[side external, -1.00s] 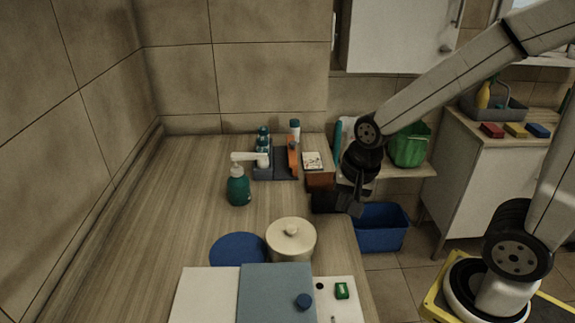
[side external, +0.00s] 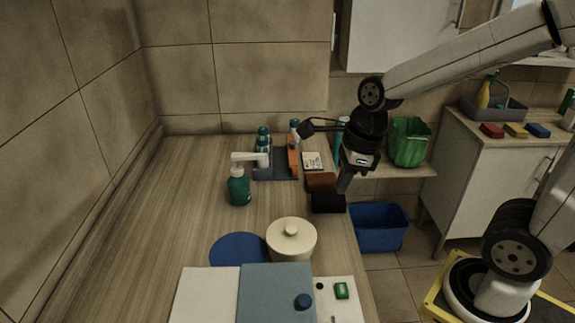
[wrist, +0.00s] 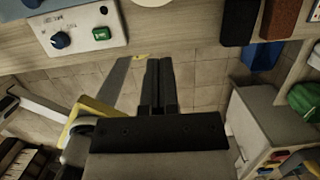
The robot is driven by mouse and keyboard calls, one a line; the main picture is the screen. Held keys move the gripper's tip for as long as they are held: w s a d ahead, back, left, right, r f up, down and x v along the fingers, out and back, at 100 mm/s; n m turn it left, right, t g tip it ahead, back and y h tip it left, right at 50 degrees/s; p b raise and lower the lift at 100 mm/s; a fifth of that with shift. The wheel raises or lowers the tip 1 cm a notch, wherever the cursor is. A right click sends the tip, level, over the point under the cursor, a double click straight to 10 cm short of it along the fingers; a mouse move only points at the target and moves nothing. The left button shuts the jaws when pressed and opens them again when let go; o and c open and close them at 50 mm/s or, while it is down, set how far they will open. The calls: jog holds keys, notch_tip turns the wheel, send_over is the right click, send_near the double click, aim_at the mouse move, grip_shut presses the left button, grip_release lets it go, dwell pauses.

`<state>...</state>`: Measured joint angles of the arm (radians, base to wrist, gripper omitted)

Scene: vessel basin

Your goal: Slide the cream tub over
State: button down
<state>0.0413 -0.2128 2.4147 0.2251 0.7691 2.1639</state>
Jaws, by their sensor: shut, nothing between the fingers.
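The cream tub (side external: 279,244), round with a knobbed lid, stands upright on the wooden counter in the side view. A flat blue disc (side external: 232,250) lies at its left. My gripper (side external: 343,188) points down near the counter's right edge, behind and to the right of the tub, apart from it. In the wrist view my gripper (wrist: 159,64) has its two fingers together with nothing between them. A pale shape at the top edge of the wrist view may be the tub, but too little shows to tell.
A black block (side external: 328,202) and a brown block (side external: 320,181) stand near my gripper. A green pump bottle (side external: 238,190) stands behind the disc. A panel with a blue knob (side external: 303,301) is in front of the tub. A blue bin (side external: 380,229) is below, right. The left counter is clear.

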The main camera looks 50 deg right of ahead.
jog(key=shift+r+m, duration=0.2)
jog(key=shift+m, duration=0.3)
jog(key=shift+f, duration=0.15)
send_near(300, 232)
jog(key=shift+x, duration=2.8)
jog(key=w+a, duration=0.8)
jog(key=w, duration=0.1)
jog(key=shift+w, duration=0.15)
jog(key=shift+d, duration=0.15)
